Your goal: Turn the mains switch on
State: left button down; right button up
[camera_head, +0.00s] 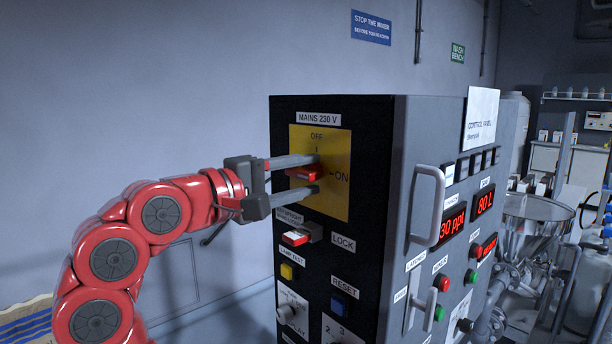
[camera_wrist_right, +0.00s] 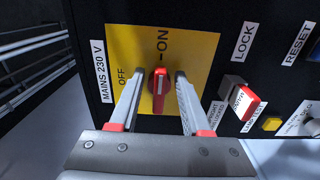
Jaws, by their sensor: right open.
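The mains switch is a red rotary handle (camera_head: 303,174) on a yellow plate (camera_head: 337,195) marked OFF at the top and ON at the right. In the right wrist view the handle (camera_wrist_right: 159,84) lies in line with the ON mark, its white line pointing that way. My right gripper (camera_head: 315,174) is open at the plate, with one finger above the handle and one below. In the right wrist view the fingers (camera_wrist_right: 160,88) flank the handle with a gap on each side. My left gripper is not in view.
Below the plate are a red-and-white lock piece (camera_head: 297,238), a yellow button (camera_head: 287,271) and a blue reset button (camera_head: 339,303). A grey door handle (camera_head: 428,206) juts from the cabinet's right face. A metal hopper (camera_head: 537,215) stands at the right.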

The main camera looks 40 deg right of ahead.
jog(key=a+b, duration=0.1)
jog(key=a, duration=1.5)
jog(key=shift+s+a+b, duration=0.4)
jog(key=shift+f, duration=0.1)
